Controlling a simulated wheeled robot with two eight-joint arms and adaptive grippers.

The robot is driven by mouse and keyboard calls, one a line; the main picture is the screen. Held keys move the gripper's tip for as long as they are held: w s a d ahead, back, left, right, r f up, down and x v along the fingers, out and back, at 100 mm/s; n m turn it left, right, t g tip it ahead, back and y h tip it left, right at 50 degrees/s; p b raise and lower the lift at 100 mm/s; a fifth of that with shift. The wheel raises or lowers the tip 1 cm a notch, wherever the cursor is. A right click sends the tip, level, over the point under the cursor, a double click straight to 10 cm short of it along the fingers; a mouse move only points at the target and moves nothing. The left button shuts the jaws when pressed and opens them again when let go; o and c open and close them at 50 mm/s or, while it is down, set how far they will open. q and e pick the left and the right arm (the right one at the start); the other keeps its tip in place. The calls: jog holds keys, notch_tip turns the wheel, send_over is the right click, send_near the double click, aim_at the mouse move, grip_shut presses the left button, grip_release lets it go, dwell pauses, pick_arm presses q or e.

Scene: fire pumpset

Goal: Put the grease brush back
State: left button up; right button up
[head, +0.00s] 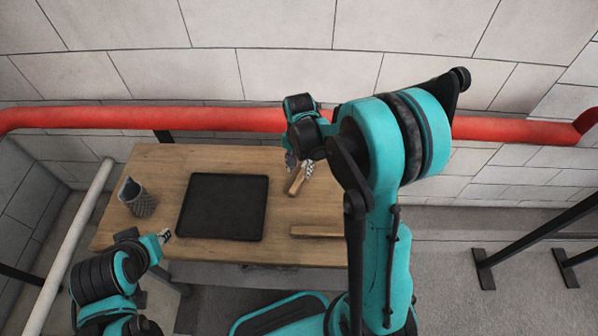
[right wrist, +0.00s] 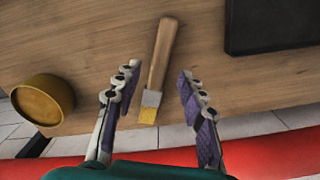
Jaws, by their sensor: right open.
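The grease brush (right wrist: 159,62) has a wooden handle, a metal ferrule and yellow bristles. It lies on the wooden table (head: 165,165); its handle also shows in the head view (head: 296,182), near the back right. My right gripper (right wrist: 157,88) is open above the brush, with the ferrule and lower handle between its fingers in the picture. No finger visibly touches it. In the head view, my right gripper (head: 299,165) is partly hidden by its arm. My left gripper (head: 164,236) is at the table's front left edge; its jaw opening is too small to judge.
A dark mesh cup (head: 139,198) stands at the table's left. A black mat (head: 224,206) lies in the middle. A wooden bar (head: 318,231) lies at the front right. A yellow-brown round tin (right wrist: 44,100) stands beside the brush. A red pipe (head: 200,117) runs behind the table.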

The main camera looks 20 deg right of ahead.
aim_at(299, 178)
jog(key=s+a+r+n+t+p, duration=0.1)
jog(key=s+r+n+t, duration=0.15)
jog(key=r, duration=0.45)
jog(key=s+a+r+n+t+p, duration=0.15)
jog(key=s+r, duration=0.25)
jog(key=r, duration=0.4)
jog(key=s+a+r+n+t, duration=0.2)
jog(key=s+n+t, duration=0.1)
jog(key=s+n, duration=0.2)
jog(key=shift+s+n, duration=0.3)
jog(key=shift+s, duration=0.95)
jog(key=shift+a, duration=0.1)
jog(key=shift+f+b, duration=0.35)
jog(key=shift+b, duration=0.2)
